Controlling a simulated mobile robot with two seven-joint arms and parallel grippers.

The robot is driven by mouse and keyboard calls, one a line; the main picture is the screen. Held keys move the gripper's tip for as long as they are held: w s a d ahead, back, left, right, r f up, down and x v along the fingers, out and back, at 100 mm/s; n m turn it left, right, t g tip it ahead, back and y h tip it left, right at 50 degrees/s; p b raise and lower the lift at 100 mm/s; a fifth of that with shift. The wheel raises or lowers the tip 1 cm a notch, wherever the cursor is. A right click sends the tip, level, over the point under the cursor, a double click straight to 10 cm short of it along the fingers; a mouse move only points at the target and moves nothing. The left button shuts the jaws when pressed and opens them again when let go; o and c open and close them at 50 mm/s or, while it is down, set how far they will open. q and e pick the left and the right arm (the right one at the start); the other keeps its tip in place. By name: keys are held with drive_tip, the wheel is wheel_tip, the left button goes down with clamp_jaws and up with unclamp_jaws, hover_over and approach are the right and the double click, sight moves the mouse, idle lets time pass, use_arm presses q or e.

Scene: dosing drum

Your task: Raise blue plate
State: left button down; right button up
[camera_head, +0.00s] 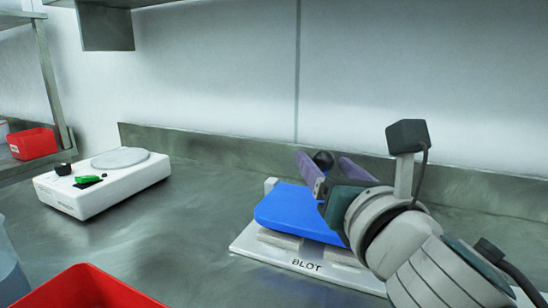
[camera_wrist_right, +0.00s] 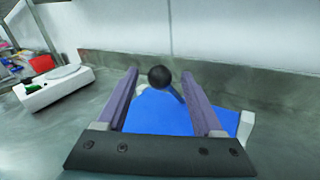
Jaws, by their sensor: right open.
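The blue plate (camera_head: 290,211) lies over a white base (camera_head: 262,252) marked "BLOT", right of the centre in the head view. The plate also shows below the fingers in the right wrist view (camera_wrist_right: 160,116). A black ball knob (camera_wrist_right: 159,77) stands at the plate's far side. My right gripper (camera_head: 324,163) is open, with its two purple fingers over the plate. In the wrist view, the knob appears between the fingertips, with a gap on each side. I cannot tell whether the knob is level with the fingertips. My left gripper is not in view.
A white device (camera_head: 105,184) with a round grey top and a green switch stands at the left. A red bin (camera_head: 82,290) is at the front left. A metal upstand (camera_head: 200,147) and wall close off the back. The bench between device and base is clear.

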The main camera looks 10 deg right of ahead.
drive_tip(key=w+b, duration=0.1)
drive_tip(key=w, duration=0.4)
drive_tip(key=shift+w, duration=0.1)
clamp_jaws()
idle(0.5)
idle(0.8)
